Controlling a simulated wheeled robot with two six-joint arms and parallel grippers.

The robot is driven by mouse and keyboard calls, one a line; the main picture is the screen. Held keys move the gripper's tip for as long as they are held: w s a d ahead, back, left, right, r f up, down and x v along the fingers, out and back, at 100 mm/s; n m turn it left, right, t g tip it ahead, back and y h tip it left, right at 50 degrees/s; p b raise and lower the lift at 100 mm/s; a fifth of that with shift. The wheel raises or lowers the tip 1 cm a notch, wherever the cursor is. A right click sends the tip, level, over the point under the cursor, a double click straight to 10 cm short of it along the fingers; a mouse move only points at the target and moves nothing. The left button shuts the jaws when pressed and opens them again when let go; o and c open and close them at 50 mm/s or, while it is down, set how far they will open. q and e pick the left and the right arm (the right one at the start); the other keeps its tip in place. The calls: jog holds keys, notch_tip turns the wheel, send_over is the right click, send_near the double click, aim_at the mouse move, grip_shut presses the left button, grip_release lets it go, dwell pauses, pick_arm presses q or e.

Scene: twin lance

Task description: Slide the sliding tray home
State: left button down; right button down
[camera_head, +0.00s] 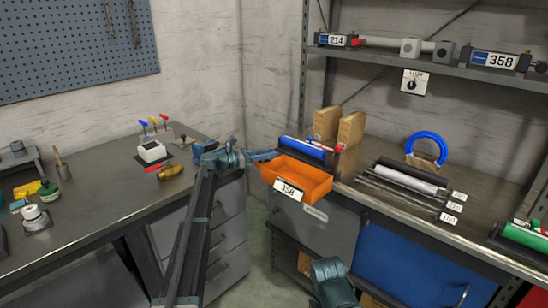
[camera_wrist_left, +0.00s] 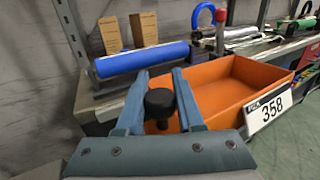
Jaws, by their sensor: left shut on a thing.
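The sliding tray (camera_head: 318,194) is an orange open box with a white number label (camera_head: 288,190) on its front. It sits at the left end of the right-hand bench, sticking out past the front edge, and looks empty. In the left wrist view the tray (camera_wrist_left: 215,72) lies just beyond my fingers, its label reading 358. My left gripper (camera_head: 274,155) is at the tray's left side. In the wrist view the left gripper's blue fingers (camera_wrist_left: 160,98) are shut on a black round knob (camera_wrist_left: 160,104) beside the tray. How the knob joins the tray is hidden.
A blue roll (camera_head: 303,147) and two brown boxes (camera_head: 338,127) stand behind the tray. Dark and pale rods (camera_head: 405,182) lie to its right. A shelf (camera_head: 440,70) with numbered cylinders hangs above. The left bench (camera_head: 100,215) carries small tools. A floor gap separates the benches.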

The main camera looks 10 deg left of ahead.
pick_arm(q)
jog(key=shift+w+a, duration=0.2)
jog(key=shift+a, duration=0.1)
jog(key=c, duration=0.5)
grip_release()
jog(key=v, duration=1.3)
jog(key=shift+s+a, duration=0.25)
jog(key=shift+s, duration=0.05)
